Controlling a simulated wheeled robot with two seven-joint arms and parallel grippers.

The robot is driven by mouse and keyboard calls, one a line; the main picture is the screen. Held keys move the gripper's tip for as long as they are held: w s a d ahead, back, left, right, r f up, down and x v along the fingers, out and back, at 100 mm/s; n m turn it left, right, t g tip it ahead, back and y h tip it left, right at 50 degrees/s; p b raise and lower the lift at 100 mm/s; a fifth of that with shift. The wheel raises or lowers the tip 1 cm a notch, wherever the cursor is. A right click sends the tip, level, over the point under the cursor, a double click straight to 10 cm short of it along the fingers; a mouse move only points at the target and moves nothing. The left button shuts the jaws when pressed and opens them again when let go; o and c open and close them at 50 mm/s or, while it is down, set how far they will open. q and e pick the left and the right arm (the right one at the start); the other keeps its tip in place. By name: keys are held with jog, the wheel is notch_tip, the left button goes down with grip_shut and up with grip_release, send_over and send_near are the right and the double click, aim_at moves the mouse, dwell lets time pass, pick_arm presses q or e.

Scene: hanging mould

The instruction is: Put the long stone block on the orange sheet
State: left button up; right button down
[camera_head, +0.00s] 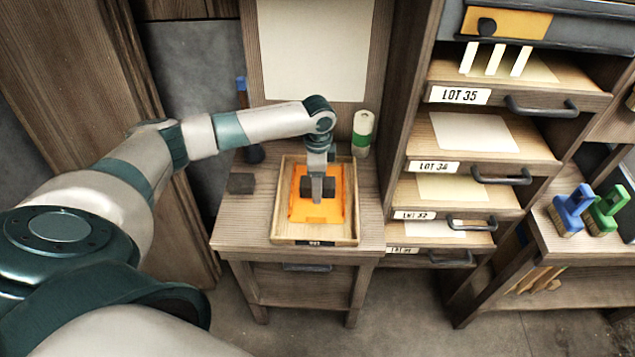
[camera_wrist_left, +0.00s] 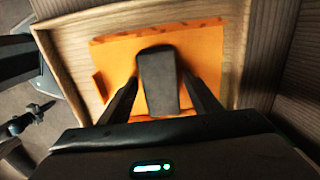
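The long stone block (camera_wrist_left: 158,82) is a grey bar. In the left wrist view it lies between the two fingers of my left gripper (camera_wrist_left: 160,78), whose tips close against its sides. In the head view my left gripper (camera_head: 318,187) points down over the orange sheet (camera_head: 342,208), with the grey block (camera_head: 316,192) between its dark fingers. The orange sheet, also in the left wrist view (camera_wrist_left: 205,47), lies in a shallow wooden tray. I cannot tell whether the block touches the sheet. My right gripper is not in view.
The wooden tray (camera_head: 280,222) has raised rims and stands on a small table (camera_head: 232,232). A short dark block (camera_head: 241,183) lies left of it. A green-and-white cylinder (camera_head: 362,133) stands behind. Open labelled drawers (camera_head: 470,133) rise at the right, with brushes (camera_head: 573,212) beyond.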

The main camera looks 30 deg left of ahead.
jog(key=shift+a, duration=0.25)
pick_arm(q)
jog(key=shift+r, duration=0.2)
jog(key=shift+r, duration=0.2)
notch_tip(320, 180, up, 12)
jog(key=b, duration=0.3)
jog(key=shift+f, duration=0.25)
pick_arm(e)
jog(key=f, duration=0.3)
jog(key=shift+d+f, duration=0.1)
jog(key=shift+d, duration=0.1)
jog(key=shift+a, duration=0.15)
